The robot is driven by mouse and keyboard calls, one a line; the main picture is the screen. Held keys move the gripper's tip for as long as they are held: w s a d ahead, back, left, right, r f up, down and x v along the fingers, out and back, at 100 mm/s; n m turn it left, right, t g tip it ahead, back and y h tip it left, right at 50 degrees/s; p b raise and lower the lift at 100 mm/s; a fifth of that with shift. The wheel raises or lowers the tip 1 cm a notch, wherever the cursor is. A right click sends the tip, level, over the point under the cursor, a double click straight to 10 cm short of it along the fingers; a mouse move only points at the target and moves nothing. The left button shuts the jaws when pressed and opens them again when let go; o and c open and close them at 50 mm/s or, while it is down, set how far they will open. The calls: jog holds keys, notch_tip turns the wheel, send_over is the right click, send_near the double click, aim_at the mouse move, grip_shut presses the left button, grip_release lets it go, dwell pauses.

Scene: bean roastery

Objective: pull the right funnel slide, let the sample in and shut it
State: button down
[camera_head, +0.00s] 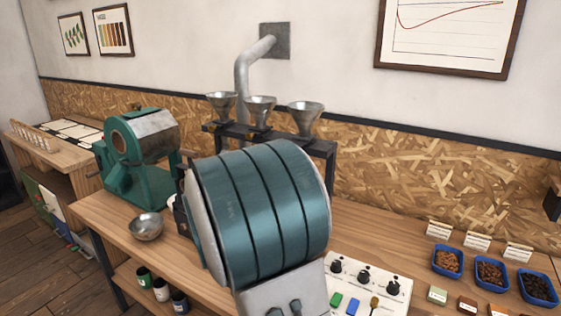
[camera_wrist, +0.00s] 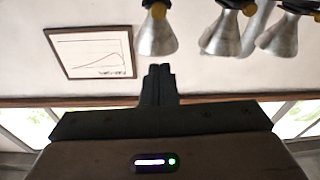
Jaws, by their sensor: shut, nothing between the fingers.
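Three metal funnels stand on a dark rack (camera_head: 328,150) at the back of the bench. The right funnel (camera_head: 305,118) is nearest the large chart; the middle funnel (camera_head: 260,112) and left funnel (camera_head: 221,104) are beside it. In the upside-down wrist view, the right funnel (camera_wrist: 157,36) is the leftmost one, with a yellowish part at its narrow end. My gripper (camera_wrist: 159,70) is shut and empty, its dark fingers together and pointing towards that funnel, apparently apart from it. My gripper does not show in the head view. The slide and any sample inside cannot be made out.
A large banded teal cylinder (camera_head: 262,210) hides the bench below the funnels. A green roaster (camera_head: 130,160) and a metal bowl (camera_head: 146,226) are at left. A control panel (camera_head: 350,292) and blue bean trays (camera_head: 447,262) are at right. Bare bench lies between them.

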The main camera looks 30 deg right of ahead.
jog(key=d+r+n+t+y, duration=0.35)
jog(key=n+t+y, duration=0.2)
jog(key=n, duration=0.45)
jog(key=d+r+n+t+y, duration=0.2)
jog(key=d+n+t+y, duration=0.25)
jog(key=n+t, duration=0.4)
jog(key=s+d+f+n+g+y+p, duration=0.1)
jog(key=s+f+n+g+y, duration=0.5)
jog(key=s+f+n+y, duration=0.6)
jog(key=w+d+r+p, duration=0.1)
jog(key=w+p, duration=0.1)
jog(key=w, duration=0.5)
jog(key=w+r+n+h+p, duration=0.1)
jog(key=w+r+p, duration=0.1)
jog(key=w, duration=0.5)
jog(key=shift+w+d+r+p, duration=0.15)
jog(key=shift+w+d+p, duration=0.25)
jog(key=shift+p, duration=0.35)
jog(key=shift+n, duration=0.25)
